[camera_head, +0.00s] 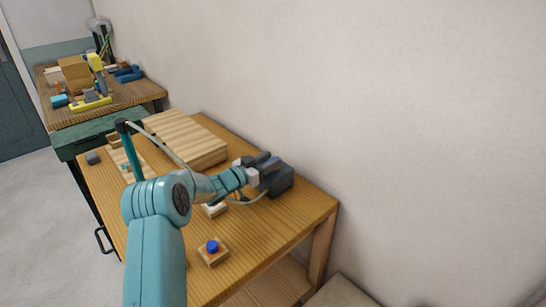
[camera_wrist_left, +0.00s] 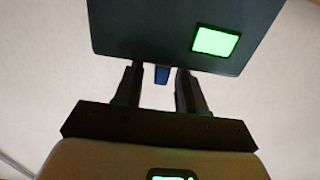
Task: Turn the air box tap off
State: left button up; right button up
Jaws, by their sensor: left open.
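The air box (camera_head: 279,182) is a dark grey box at the back right of the wooden table, near the wall. In the left wrist view the air box (camera_wrist_left: 150,30) fills the top and carries a lit green square (camera_wrist_left: 216,40). A small blue tap (camera_wrist_left: 162,75) sticks out below the box's edge. My left gripper (camera_head: 262,163) is at the air box, and its two dark fingers (camera_wrist_left: 159,82) are open, one on each side of the blue tap, with gaps visible. In the head view the tap is hidden by the gripper.
A blue button on a wooden block (camera_head: 212,251) sits near the table's front. A slatted wooden block (camera_head: 187,138) lies behind my arm. A thin hose runs by the air box. Another cluttered table (camera_head: 140,93) stands farther back.

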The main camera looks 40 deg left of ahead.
pick_arm(q)
jog(key=shift+w+d, duration=0.1)
jog(key=shift+w, duration=0.85)
grip_shut()
